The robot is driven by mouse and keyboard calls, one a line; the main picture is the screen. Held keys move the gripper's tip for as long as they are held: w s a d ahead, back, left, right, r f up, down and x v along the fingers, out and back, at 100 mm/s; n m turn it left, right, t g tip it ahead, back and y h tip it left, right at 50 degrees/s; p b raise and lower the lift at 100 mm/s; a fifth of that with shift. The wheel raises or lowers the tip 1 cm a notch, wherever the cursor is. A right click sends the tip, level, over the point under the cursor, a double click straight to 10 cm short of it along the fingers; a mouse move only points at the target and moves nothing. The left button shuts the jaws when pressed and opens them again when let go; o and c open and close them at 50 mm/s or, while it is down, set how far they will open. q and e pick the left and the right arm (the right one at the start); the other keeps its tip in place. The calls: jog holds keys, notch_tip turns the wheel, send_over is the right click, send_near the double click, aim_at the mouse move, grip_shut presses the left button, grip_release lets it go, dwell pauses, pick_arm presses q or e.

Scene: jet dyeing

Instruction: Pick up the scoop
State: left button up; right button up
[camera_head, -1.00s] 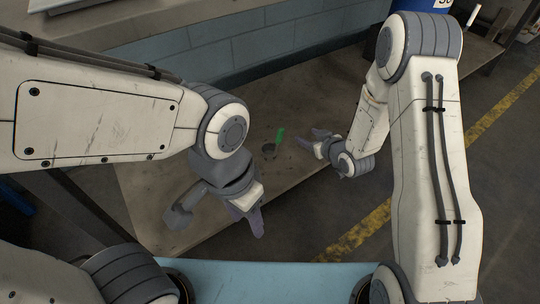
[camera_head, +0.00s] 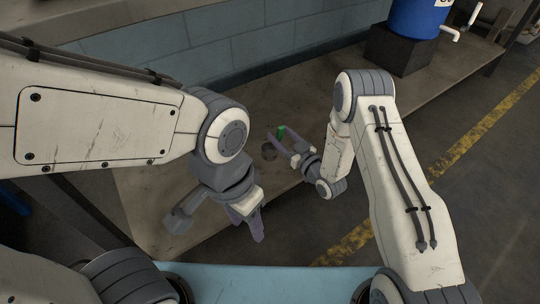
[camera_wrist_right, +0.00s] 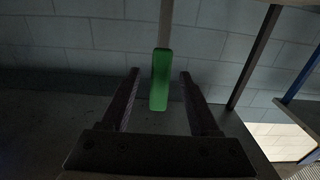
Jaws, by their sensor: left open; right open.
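In the right wrist view the green handle (camera_wrist_right: 160,82) stands between the two open fingers (camera_wrist_right: 160,73), with a gap visible on each side. My left gripper (camera_head: 248,225) is open and empty, pointing down near the front edge of the table, well away from the scoop.
The grey worktable (camera_head: 140,190) runs along a blue-grey block wall (camera_head: 200,62). A blue barrel (camera_head: 415,22) with a white tap stands on a dark block (camera_head: 397,50) at the back right. The tabletop between scoop and block looks clear.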

jog(key=b+x, duration=0.1)
jog(key=x, duration=0.3)
jog(key=shift+w+b, duration=0.15)
jog(key=shift+b, duration=0.25)
grip_shut()
dwell(1.0)
